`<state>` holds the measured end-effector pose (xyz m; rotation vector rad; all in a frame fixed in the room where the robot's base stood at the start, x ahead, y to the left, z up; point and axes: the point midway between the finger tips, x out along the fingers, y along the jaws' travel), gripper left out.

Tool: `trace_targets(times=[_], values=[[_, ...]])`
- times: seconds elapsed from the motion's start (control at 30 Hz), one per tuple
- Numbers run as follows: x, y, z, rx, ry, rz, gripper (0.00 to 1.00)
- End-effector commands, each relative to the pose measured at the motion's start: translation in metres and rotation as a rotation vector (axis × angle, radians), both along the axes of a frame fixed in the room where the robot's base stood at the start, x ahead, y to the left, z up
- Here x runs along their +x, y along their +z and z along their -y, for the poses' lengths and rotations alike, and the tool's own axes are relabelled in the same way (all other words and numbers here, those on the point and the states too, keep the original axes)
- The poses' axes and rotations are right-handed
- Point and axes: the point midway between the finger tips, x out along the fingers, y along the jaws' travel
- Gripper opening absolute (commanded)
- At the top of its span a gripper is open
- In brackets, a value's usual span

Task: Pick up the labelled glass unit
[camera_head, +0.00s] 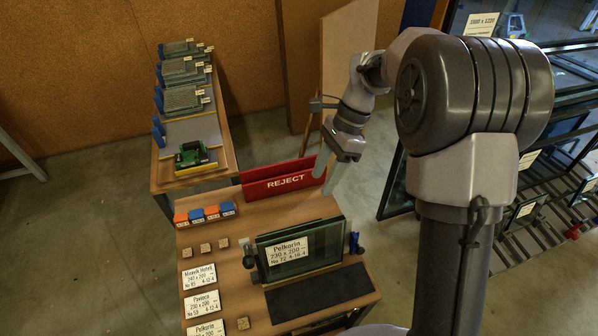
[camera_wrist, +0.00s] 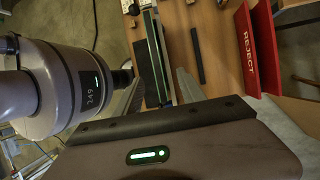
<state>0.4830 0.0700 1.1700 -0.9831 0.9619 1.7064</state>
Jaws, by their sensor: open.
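The labelled glass unit (camera_head: 330,254) stands upright in the middle of the wooden table in the head view. Its white label reads Pelkorin 230 x 200. Dark clamps or holders sit at its lower sides. In the wrist view the glass unit (camera_wrist: 157,55) shows nearly edge-on as a narrow dark strip with a pale edge. My gripper (camera_head: 325,168) is open and empty, behind and above the glass unit, close to the red reject bin in the head view. In the wrist view the strip lies beyond and between my gripper's fingers (camera_wrist: 157,92), apart from them.
A red bin marked REJECT (camera_head: 284,184) stands at the table's back edge. A dark mat (camera_head: 318,291) lies in front of the glass unit. White label cards (camera_head: 199,277), small wooden blocks and coloured blocks (camera_head: 205,213) lie at the left. Glass racks stand at the right.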

Motion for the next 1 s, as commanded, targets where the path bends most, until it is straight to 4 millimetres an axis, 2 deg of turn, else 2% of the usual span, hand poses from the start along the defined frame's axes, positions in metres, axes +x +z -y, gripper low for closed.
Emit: trace_targets(times=[0.07,0.3,0.4,0.57,0.8,1.0], values=[[0.000,-0.012,-0.003,-0.001,-0.013,-0.020,0.47],[-0.020,-0.079,-0.025,-0.002,-0.011,-0.021,0.47],[-0.027,-0.101,-0.033,-0.001,-0.012,-0.019,0.47],[-0.032,-0.118,-0.039,-0.002,-0.011,-0.016,0.47],[-0.043,-0.160,-0.050,-0.001,-0.010,-0.017,0.47],[-0.044,-0.165,-0.053,-0.002,-0.010,-0.014,0.47]])
